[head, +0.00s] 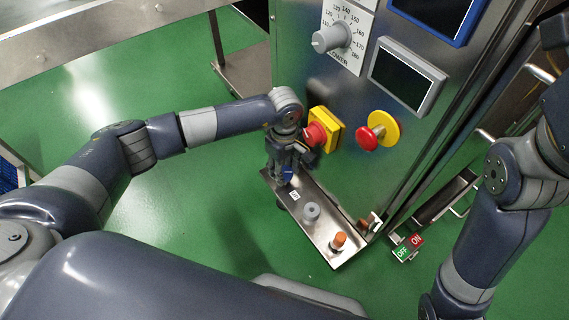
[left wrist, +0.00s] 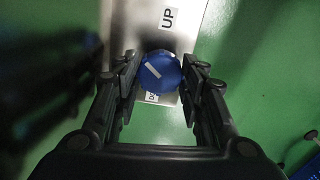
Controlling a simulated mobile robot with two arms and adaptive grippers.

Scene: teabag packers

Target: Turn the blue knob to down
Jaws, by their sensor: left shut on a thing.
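The blue knob (left wrist: 160,72) sits on a metal panel between the fingertips of my left gripper (left wrist: 159,80) in the left wrist view. A short white pointer line on the knob lies at a slant. The UP label (left wrist: 168,18) shows above it, and a label below it is mostly hidden by the knob. In the head view my left gripper (head: 285,165) reaches down over the back left end of the panel, shut on the knob (head: 288,174), which is only partly visible. My right arm is at the right, with its gripper out of view.
On the same panel (head: 325,249) stand a grey knob (head: 311,212) and an orange knob (head: 338,240). Close above are red emergency buttons (head: 315,135) (head: 369,138) on the steel cabinet. A grey dial (head: 331,38) is higher up. Green floor (head: 200,220) is clear to the left.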

